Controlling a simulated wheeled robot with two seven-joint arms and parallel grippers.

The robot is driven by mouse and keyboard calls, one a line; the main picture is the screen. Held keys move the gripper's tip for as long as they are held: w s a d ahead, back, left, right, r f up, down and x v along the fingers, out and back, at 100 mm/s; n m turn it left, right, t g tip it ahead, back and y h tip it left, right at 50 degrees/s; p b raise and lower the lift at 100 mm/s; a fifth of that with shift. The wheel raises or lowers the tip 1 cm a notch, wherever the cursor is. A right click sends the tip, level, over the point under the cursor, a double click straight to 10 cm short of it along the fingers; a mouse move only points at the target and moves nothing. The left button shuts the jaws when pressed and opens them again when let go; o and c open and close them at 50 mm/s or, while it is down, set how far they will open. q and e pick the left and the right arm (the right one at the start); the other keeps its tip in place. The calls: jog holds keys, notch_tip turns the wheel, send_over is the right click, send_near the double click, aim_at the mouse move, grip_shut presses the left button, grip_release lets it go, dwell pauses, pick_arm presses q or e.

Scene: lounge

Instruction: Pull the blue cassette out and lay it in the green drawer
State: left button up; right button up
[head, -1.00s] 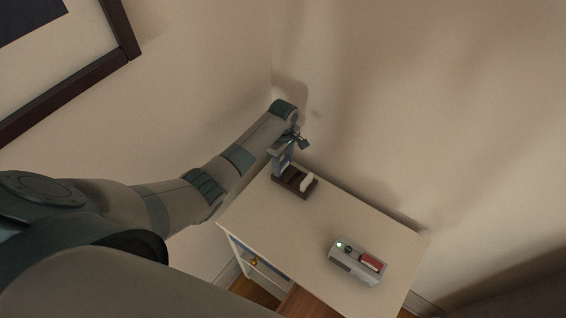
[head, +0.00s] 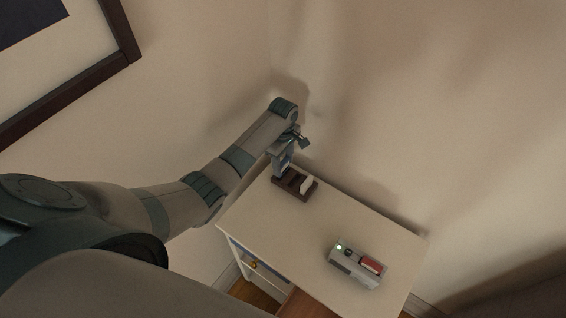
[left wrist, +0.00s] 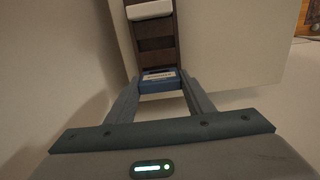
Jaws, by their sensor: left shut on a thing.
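The blue cassette (left wrist: 158,82) has a pale label and sits at the near end of a dark brown rack (left wrist: 158,46) in the left wrist view. My left gripper (left wrist: 160,90) is shut on the cassette, one finger at each side. In the head view the left gripper (head: 283,163) points down at the left end of the rack (head: 293,188), on the back left corner of the white cabinet top. I cannot tell whether the cassette is clear of its slot. No green drawer can be made out. My right gripper is out of view.
A white cassette (head: 307,184) stands at the rack's other end. A grey device (head: 356,266) with a red cassette (head: 371,265) and a green light lies on the white cabinet top (head: 328,215). Walls meet close behind the rack. A brass knob (head: 253,265) shows on the cabinet front.

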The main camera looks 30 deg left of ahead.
aim_at(283, 162)
pick_arm(q)
jog(key=shift+r, duration=0.1)
jog(key=shift+r, duration=1.9)
